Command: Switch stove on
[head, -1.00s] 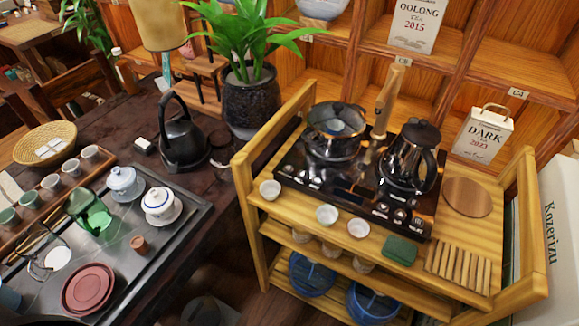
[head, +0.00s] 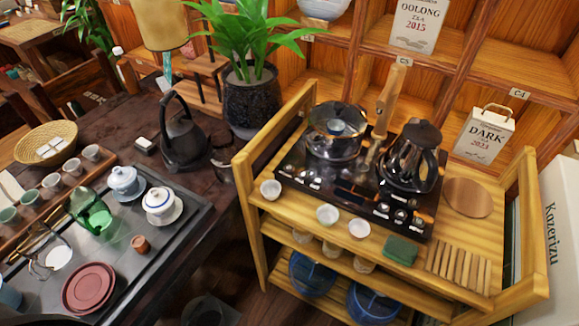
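The black stove (head: 340,188) sits on the top of the wooden cart, with several small knobs (head: 400,215) along its front edge. A glass pot with a lid (head: 335,135) stands on its left side, and a dark shiny kettle (head: 408,160) stands on its right side. No glow or flame shows under either vessel. Whether the knobs are turned is too small to tell. Neither of my grippers is in the head view.
White cups (head: 327,214) and a green sponge (head: 400,250) lie along the front of the cart (head: 492,302). The cart has raised side rails. A tea tray (head: 190,220) is on the dark table at left. A potted plant (head: 252,105) stands behind.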

